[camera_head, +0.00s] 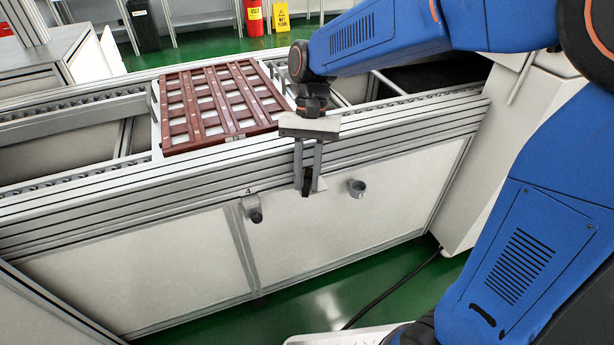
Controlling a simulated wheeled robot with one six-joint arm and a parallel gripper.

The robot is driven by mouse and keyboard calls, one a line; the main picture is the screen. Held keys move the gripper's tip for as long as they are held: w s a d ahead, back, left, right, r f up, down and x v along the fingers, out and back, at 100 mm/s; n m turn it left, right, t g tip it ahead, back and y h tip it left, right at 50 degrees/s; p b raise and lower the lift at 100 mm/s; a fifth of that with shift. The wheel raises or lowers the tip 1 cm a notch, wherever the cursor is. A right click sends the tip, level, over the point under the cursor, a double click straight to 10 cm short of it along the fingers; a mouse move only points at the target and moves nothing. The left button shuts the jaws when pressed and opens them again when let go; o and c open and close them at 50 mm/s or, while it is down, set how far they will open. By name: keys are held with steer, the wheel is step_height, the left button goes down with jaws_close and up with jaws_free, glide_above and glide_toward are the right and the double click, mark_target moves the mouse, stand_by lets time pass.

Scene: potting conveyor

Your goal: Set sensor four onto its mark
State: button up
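The mark "4" (248,190) is on the upright post of the conveyor's front side. Just below it is a small grey fitting with a dark round end (254,213). A second grey, round fitting (357,188) sits on the front panel to the right. My gripper (308,187) points down in front of the conveyor's side, between these two fittings and apart from both. A small dark piece and a pale piece show at its fingertips. I cannot tell whether it grips them. Which piece is sensor four is not clear.
A red-brown slatted tray (222,101) rests on the conveyor (70,195) behind my gripper. A white cabinet (515,150) stands at the conveyor's right end. A black cable (392,289) lies on the green floor. The front panel left of the "4" mark is clear.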

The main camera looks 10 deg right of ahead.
jaws_close()
steer(key=shift+d+n+h, duration=0.25)
steer(key=shift+n+h, duration=0.1)
steer(key=shift+n, duration=0.6)
steer(key=shift+d+n+h, duration=0.3)
steer(key=shift+n+h, duration=0.1)
steer(key=shift+n, duration=0.6)
steer(key=shift+d+n+h, duration=0.25)
steer(key=shift+n+h, duration=0.1)
steer(key=shift+n, duration=0.6)
steer(key=shift+o, duration=2.1)
jaws_free()
steer(key=v, duration=1.7)
steer(key=shift+w+r, duration=0.15)
steer(key=shift+r, duration=0.05)
